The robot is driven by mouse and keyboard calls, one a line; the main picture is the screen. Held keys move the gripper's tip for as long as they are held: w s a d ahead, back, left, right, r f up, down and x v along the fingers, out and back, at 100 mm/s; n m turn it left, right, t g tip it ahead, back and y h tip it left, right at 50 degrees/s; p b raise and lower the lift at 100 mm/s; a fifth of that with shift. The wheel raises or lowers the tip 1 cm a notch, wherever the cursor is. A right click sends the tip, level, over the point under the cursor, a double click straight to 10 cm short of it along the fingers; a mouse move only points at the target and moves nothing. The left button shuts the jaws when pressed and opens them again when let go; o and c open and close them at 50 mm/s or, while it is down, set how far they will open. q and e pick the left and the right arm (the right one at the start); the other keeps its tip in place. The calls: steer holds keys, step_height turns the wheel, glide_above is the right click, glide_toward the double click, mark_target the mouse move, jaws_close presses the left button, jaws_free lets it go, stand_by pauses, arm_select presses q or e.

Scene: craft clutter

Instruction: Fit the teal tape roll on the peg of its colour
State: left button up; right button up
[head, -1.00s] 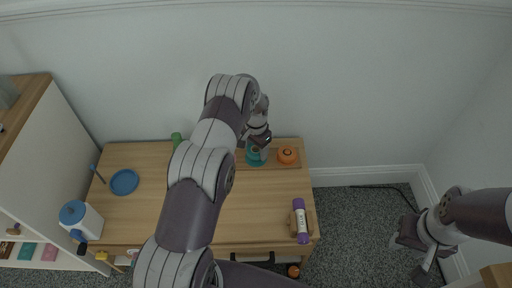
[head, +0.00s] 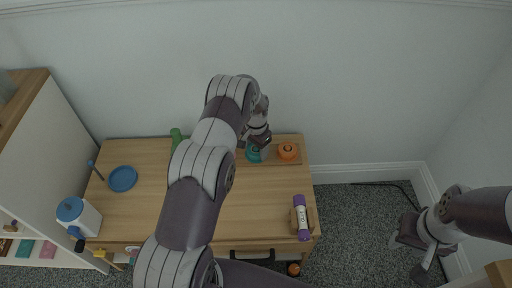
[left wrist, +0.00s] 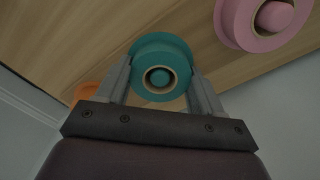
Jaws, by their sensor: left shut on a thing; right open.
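The teal tape roll (left wrist: 160,48) is between the fingers of my left gripper (left wrist: 163,85) in the left wrist view; the gripper is shut on it. A teal peg top (left wrist: 159,77) shows inside the roll's hole, roughly centred. I cannot tell how far down the peg the roll sits. In the head view the teal roll (head: 254,155) is at the back of the table, just below my left gripper (head: 257,142), on or over the wooden peg board (head: 275,161). My right gripper (head: 421,255) is open and empty, off the table to the right.
An orange roll (head: 288,151) stands right of the teal one. A pink roll (left wrist: 268,20) on a pink peg shows in the wrist view.

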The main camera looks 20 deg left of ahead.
arm_select(q)
steer(key=shift+f, duration=0.15)
steer(key=o, duration=1.1)
step_height(320, 180, up, 13)
steer(key=p, duration=0.4)
steer(key=shift+f, duration=0.1)
